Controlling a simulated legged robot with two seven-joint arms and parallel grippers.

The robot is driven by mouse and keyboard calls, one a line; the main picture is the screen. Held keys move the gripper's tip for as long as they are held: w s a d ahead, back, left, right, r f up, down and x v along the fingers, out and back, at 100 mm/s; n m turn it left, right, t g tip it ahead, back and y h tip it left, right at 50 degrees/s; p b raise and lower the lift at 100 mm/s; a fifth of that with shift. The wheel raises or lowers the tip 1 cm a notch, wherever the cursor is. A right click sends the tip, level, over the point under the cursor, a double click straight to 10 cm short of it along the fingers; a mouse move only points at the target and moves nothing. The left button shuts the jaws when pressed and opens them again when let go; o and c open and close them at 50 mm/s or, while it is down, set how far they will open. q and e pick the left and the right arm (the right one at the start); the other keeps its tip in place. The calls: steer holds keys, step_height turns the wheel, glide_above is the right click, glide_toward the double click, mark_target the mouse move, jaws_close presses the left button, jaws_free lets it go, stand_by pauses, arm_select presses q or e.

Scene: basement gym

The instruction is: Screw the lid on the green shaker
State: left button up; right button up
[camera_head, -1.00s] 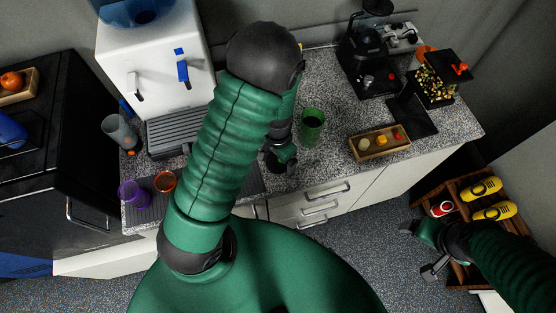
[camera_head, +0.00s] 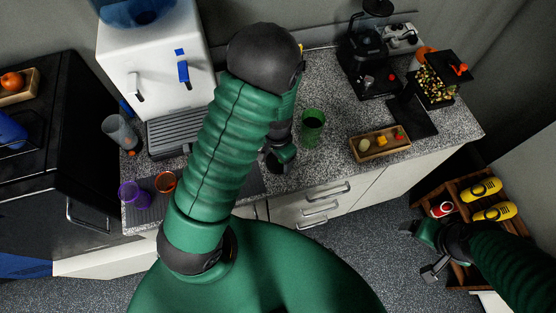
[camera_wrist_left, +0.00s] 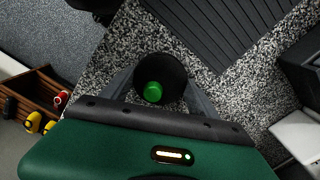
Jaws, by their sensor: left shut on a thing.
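The green shaker (camera_head: 312,124) is a translucent green cup standing upright on the speckled counter in the head view, with its top open. My left gripper (camera_head: 275,161) is just to the left of it, apart from it, partly hidden by my own arm. In the left wrist view its two fingers are shut on a round black lid (camera_wrist_left: 172,69) with a green cap (camera_wrist_left: 153,92) on top. The shaker cannot be made out in the wrist view.
A wooden tray (camera_head: 363,159) with small food pieces lies right of the shaker. A purple cup (camera_head: 133,194), an orange cup (camera_head: 166,182) and a white water dispenser (camera_head: 150,75) are on the left. A coffee machine (camera_head: 368,65) stands behind. Counter around the shaker is clear.

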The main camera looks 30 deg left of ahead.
mark_target(278, 160)
arm_select(q)
steer(key=shift+r, duration=0.55)
step_height(278, 160, up, 2)
steer(key=shift+r, duration=0.15)
steer(key=s+d+r+p, duration=0.1)
steer(key=s+d, duration=0.9)
steer(key=d, duration=0.2)
steer(key=shift+s+r+p, duration=0.25)
steer(key=shift+r+p, duration=0.05)
steer(key=shift+p, duration=0.05)
steer(key=shift+w, duration=0.1)
